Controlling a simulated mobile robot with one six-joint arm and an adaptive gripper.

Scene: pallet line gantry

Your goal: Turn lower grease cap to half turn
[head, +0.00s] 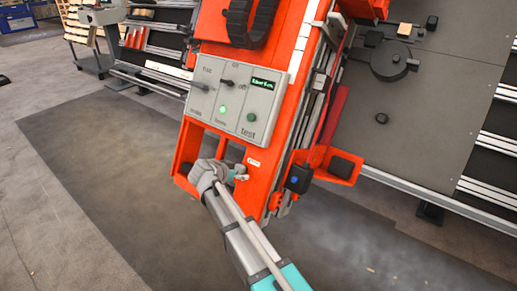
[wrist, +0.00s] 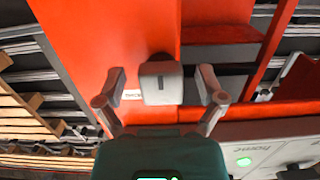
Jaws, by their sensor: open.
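A light grey block-shaped cap (wrist: 160,84) with a short dark mark on its face sits in front of the orange panel in the wrist view. I take it for the lower grease cap. Its mark runs up and down in that view. My gripper (wrist: 162,72) is open, with one finger on each side of the cap and a gap at both sides. In the head view my gripper (head: 236,173) is at the lower part of the orange carriage (head: 265,130), beside a small white label. The cap cannot be made out clearly there.
A grey control panel (head: 238,95) with switches, a lit green lamp and a small display is just above my gripper. A dark box with a blue button (head: 298,179) sticks out at the right. Open floor (head: 110,190) lies to the left.

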